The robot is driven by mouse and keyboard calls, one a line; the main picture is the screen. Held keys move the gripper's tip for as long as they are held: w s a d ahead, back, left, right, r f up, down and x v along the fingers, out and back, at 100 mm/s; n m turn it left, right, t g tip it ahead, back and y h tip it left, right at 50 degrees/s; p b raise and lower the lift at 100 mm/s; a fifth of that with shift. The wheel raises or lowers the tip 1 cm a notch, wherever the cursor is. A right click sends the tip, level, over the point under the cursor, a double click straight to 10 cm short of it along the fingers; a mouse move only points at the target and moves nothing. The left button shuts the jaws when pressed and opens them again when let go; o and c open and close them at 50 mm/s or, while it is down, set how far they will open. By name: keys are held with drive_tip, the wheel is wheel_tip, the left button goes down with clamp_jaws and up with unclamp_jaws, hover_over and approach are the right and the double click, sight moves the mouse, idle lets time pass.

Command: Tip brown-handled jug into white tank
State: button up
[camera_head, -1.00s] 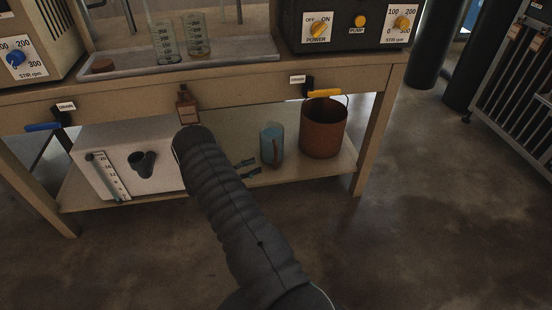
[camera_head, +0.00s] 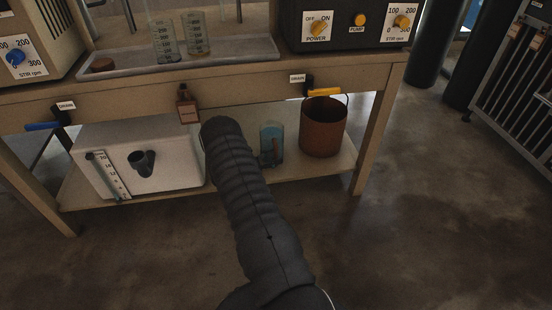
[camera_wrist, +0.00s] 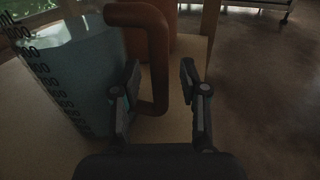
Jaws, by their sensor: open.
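The clear jug (camera_head: 272,141) with a brown handle stands upright on the lower shelf and holds bluish liquid. In the wrist view the jug (camera_wrist: 78,80) fills the left side, with its brown handle (camera_wrist: 158,65) towards me. My gripper (camera_wrist: 160,80) is open, with one finger on each side of the lower handle; I cannot tell whether either touches it. In the head view my arm hides part of the gripper (camera_head: 268,162). The white tank (camera_head: 172,163) stands on the shelf at the left, with a dark angled inlet (camera_head: 142,162) and a level gauge (camera_head: 108,176) on its front.
A rusty brown bucket (camera_head: 323,128) stands right of the jug. Open floor (camera_head: 420,230) lies at the right.

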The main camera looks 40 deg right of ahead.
sight(275, 148)
drive_tip(key=shift+d+b, duration=0.3)
drive_tip(key=shift+b, duration=0.05)
idle(0.4)
clamp_jaws()
drive_tip(key=shift+r, duration=0.2)
drive_tip(key=shift+r+p, duration=0.85)
drive_tip(key=shift+r, duration=1.1)
